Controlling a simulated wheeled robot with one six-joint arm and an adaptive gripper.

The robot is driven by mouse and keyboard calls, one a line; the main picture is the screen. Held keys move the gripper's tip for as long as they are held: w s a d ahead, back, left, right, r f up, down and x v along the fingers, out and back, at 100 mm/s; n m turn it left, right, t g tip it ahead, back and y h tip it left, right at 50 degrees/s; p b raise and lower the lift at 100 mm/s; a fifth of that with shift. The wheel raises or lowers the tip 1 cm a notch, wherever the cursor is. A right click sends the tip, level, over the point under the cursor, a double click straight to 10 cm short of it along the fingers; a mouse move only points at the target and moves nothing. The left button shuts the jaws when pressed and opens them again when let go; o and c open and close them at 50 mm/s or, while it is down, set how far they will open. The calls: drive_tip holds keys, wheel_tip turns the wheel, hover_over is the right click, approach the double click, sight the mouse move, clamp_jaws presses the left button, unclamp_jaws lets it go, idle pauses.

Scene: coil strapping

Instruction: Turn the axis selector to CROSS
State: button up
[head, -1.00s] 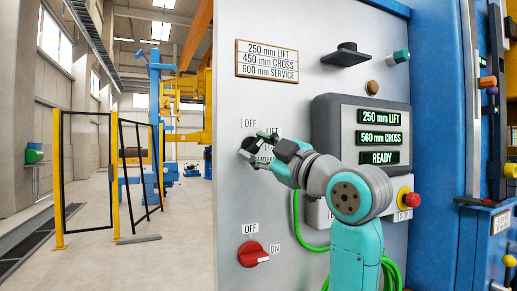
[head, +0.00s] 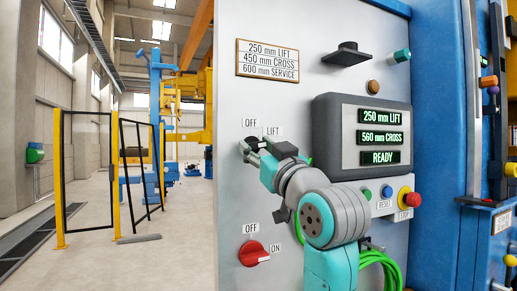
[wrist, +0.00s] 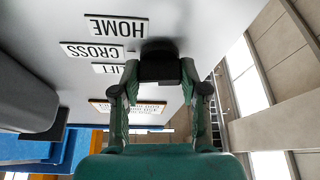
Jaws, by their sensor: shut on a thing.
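The axis selector is a black knob (head: 252,142) on the grey panel, below the OFF label (head: 250,122) and beside the LIFT label (head: 272,131). My gripper (head: 256,152) is at the knob in the head view and hides part of it. In the wrist view the black knob (wrist: 160,66) sits between the two fingers of my gripper (wrist: 160,84), which are shut on it. The HOME (wrist: 117,27), CROSS (wrist: 92,51) and LIFT (wrist: 107,69) labels show to the left of the knob there. Which label the knob points to cannot be told.
A red OFF/ON switch (head: 253,254) is below the selector. A display (head: 382,137) reads 250 mm LIFT, 560 mm CROSS, READY. Blue and red push buttons (head: 406,197) are under it. A black handle (head: 346,55) juts out above. A green cable (head: 388,268) hangs by my arm.

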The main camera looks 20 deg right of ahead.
drive_tip(key=shift+m+h, duration=0.6)
drive_tip(key=shift+m, duration=0.6)
drive_tip(key=o, duration=1.1)
drive_tip(key=shift+o, duration=0.2)
drive_tip(key=shift+s, duration=0.1)
drive_tip(key=v, duration=1.1)
drive_tip(key=shift+s+f, duration=0.3)
drive_tip(key=shift+f, duration=0.05)
drive_tip(key=shift+a, duration=0.15)
